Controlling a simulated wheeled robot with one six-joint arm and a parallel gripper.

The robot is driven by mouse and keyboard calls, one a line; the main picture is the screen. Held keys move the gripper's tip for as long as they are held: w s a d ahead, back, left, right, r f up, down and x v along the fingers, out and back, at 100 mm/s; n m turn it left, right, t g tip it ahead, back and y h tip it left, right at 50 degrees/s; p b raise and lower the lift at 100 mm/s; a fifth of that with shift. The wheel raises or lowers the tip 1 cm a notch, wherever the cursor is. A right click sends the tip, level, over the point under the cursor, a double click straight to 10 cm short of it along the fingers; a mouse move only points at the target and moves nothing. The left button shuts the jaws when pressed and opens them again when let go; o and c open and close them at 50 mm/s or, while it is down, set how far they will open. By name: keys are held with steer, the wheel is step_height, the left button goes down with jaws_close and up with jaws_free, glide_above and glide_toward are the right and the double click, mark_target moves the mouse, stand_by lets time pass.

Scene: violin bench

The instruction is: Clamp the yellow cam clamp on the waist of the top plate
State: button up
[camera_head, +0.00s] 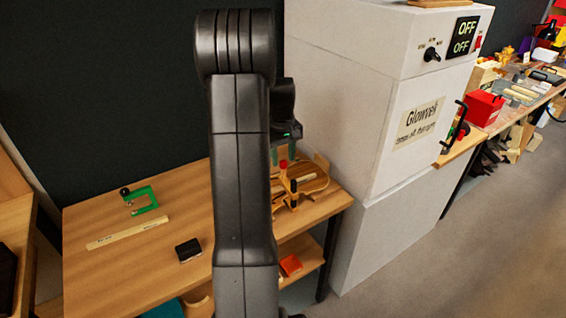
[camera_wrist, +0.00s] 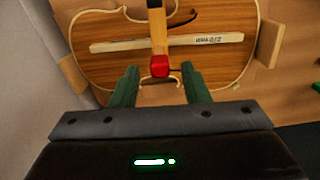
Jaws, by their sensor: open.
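The violin top plate (camera_wrist: 100,67) lies flat in the wrist view, with its curved outline and a dark f-hole showing. It is also on the bench in the head view (camera_head: 316,184), partly hidden by my arm. A yellow bar with a red end (camera_wrist: 160,66), which looks like the cam clamp, reaches over the plate's waist from the top of the wrist view. Its far end is out of view, and I cannot tell whether it presses on the plate. My gripper (camera_wrist: 160,72) is open, its green fingers on either side of the red end.
A pale labelled strip (camera_wrist: 205,39) lies across the plate, and wooden blocks (camera_wrist: 268,43) stand at its sides. On the bench (camera_head: 95,275) are a green clamp frame (camera_head: 147,200), a ruler-like strip (camera_head: 127,233) and a black box (camera_head: 188,250). A white cabinet (camera_head: 335,80) stands close right.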

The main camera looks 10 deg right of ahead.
mark_target(283, 162)
steer(key=shift+f, duration=1.6)
jaws_close()
steer(key=t+b, duration=0.1)
steer(key=b, duration=0.2)
steer(key=s+f+t+b, duration=0.1)
steer(key=t+b, duration=0.1)
steer(key=b, duration=0.2)
steer(key=s+t+y+b, duration=0.1)
steer(key=t+b, duration=0.1)
steer(key=b, duration=0.1)
steer(key=shift+s+d+f+b, duration=0.15)
steer(key=shift+s+d+b, duration=0.05)
steer(key=shift+d+b, duration=0.2)
steer(key=t+b, duration=0.1)
steer(key=b, duration=0.3)
steer(key=s+f+t+y+b, duration=0.1)
steer(key=t+b, duration=0.1)
steer(key=b, duration=0.3)
steer(key=shift+s+d, duration=0.15)
steer(key=shift+s+t+b, duration=0.1)
steer(key=shift+t+b, duration=0.2)
steer(key=shift+b, duration=0.7)
steer(key=shift+s+r+t+b, duration=0.15)
steer(key=shift+t+b, duration=0.15)
steer(key=shift+b, duration=0.4)
